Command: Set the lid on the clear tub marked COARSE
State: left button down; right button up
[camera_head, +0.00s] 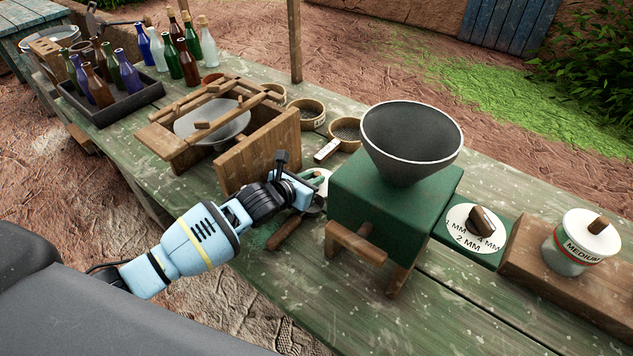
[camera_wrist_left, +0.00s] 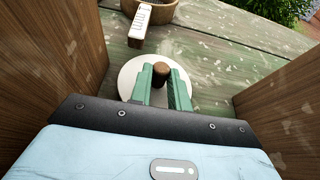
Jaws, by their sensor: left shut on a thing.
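My left gripper (camera_head: 313,192) is beside the green mill, low over the table. In the left wrist view its green fingers (camera_wrist_left: 161,75) are shut on the brown wooden knob (camera_wrist_left: 160,69) of a round white lid (camera_wrist_left: 128,80). Only part of this lid (camera_head: 323,176) shows in the head view, behind the gripper and next to the mill. I cannot tell whether the lid touches the table. No tub marked COARSE can be made out. A clear tub (camera_head: 572,262) marked MEDIUM, with a white knobbed lid, stands at the far right. My right gripper is not in view.
The green mill (camera_head: 380,205) with a grey hopper (camera_head: 410,140) stands close right of the gripper. A wooden sieve box (camera_head: 255,150) is close left. A dark bottle tray (camera_head: 115,108) is farther back.

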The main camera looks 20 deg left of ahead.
pick_arm(q)
notch_tip(320, 180, up, 7)
jog(key=s+a, duration=0.3)
jog(key=s, duration=0.5)
jog(key=s+a, duration=0.3)
jog(key=s, duration=0.6)
jog(key=shift+p, duration=0.3)
jog(key=shift+a, duration=0.1)
